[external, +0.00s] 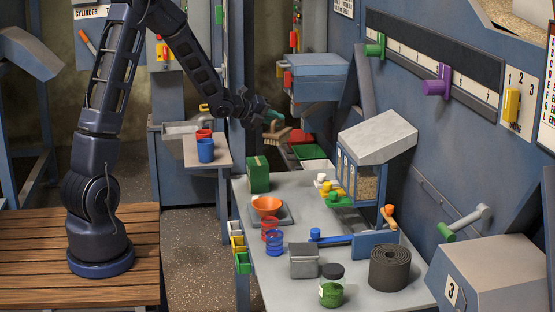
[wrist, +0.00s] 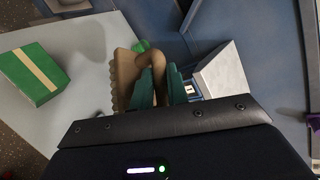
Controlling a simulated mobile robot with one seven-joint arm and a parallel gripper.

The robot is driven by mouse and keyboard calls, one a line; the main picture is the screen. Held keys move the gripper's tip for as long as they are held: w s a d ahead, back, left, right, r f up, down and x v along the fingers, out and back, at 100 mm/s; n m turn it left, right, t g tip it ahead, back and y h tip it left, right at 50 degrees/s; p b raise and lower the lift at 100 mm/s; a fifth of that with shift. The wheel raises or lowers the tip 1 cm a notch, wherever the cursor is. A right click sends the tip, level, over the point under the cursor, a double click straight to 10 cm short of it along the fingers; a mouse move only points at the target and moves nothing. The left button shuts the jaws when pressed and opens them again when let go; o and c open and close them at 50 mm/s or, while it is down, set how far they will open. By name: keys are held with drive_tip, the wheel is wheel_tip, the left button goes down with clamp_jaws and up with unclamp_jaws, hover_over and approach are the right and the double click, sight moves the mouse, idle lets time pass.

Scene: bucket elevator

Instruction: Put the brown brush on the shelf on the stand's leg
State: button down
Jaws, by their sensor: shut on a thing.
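The brown brush (external: 276,135) hangs from my gripper (external: 270,119) in the air, beyond the far end of the grey table. In the wrist view its scalloped brown body (wrist: 124,78) shows beside the left finger. My gripper's green fingers (wrist: 161,88) are shut on its curved brown part. A small grey shelf (external: 216,149) is beside the blue upright post, left of the gripper and lower. A red cup (external: 203,134) and a blue cup (external: 206,150) stand on it. Whether this is the shelf on the stand's leg is not certain.
A grey-topped hopper (external: 377,134) stands right of the gripper.

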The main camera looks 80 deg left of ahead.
drive_tip(key=s+a+n+g+y, duration=0.4)
drive_tip(key=s+a+n+y, duration=0.2)
drive_tip(key=s+a, duration=1.7)
drive_tip(key=a+r+n+y, duration=0.1)
drive_tip(key=a+r, duration=0.2)
drive_tip(key=a, duration=0.8)
drive_tip(key=a+r, duration=0.2)
drive_tip(key=a, duration=1)
drive_tip(key=shift+g, duration=0.3)
wheel_tip(320, 180, down, 19)
drive_tip(key=shift+f, duration=0.15)
drive_tip(key=c, duration=1.4)
unclamp_jaws()
drive_tip(key=shift+f, duration=0.15)
drive_tip(key=shift+c, duration=0.2)
drive_tip(key=shift+o, duration=0.4)
